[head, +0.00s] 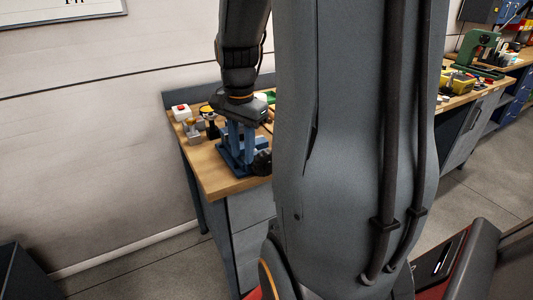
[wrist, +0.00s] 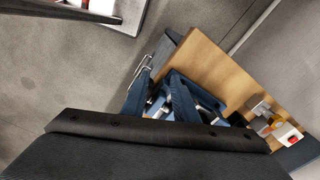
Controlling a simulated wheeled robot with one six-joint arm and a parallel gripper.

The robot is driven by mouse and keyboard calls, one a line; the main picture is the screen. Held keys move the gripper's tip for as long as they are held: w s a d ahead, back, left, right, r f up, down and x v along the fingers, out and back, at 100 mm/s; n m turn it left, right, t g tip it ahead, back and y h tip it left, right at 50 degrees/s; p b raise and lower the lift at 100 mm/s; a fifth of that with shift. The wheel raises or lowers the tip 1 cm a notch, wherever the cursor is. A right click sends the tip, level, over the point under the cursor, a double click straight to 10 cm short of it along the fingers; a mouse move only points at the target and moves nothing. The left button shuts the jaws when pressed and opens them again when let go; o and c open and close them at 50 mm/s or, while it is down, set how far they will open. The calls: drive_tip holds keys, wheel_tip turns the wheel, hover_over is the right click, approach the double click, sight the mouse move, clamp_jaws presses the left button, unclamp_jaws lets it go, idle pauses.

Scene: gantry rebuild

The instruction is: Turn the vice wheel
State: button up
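The blue vice (head: 232,166) stands on the wooden top of a workbench, near its front edge. A dark round part, which looks like the vice wheel (head: 263,162), shows at its right side, partly hidden by my arm. My gripper (head: 241,146) points down over the vice, its two blue fingers apart. In the wrist view my gripper (wrist: 160,92) also shows two blue pieces with a gap and metal parts between them. The wheel cannot be made out there. Whether the fingers touch the vice cannot be told.
The workbench (head: 215,180) stands against a pale wall. A white box with a red button (head: 181,111) and small items stand behind the vice. My arm hides the bench's right part. Another bench with a green press (head: 478,50) stands at the right.

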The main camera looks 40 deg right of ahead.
sight(264, 161)
drive_tip(key=d+m, duration=0.1)
drive_tip(key=d, duration=0.1)
drive_tip(key=s+d+r+m, duration=0.1)
drive_tip(key=d+m, duration=0.3)
drive_tip(key=shift+s+d+r+g, duration=0.15)
drive_tip(key=shift+s+r+g, duration=0.15)
drive_tip(key=shift+s+r, duration=0.1)
drive_tip(key=shift+f+p, duration=0.8)
drive_tip(key=shift+f, duration=3.05)
clamp_jaws()
drive_tip(key=shift+f+h+b, duration=0.1)
drive_tip(key=shift+h+b, duration=0.2)
drive_tip(key=shift+b, duration=0.35)
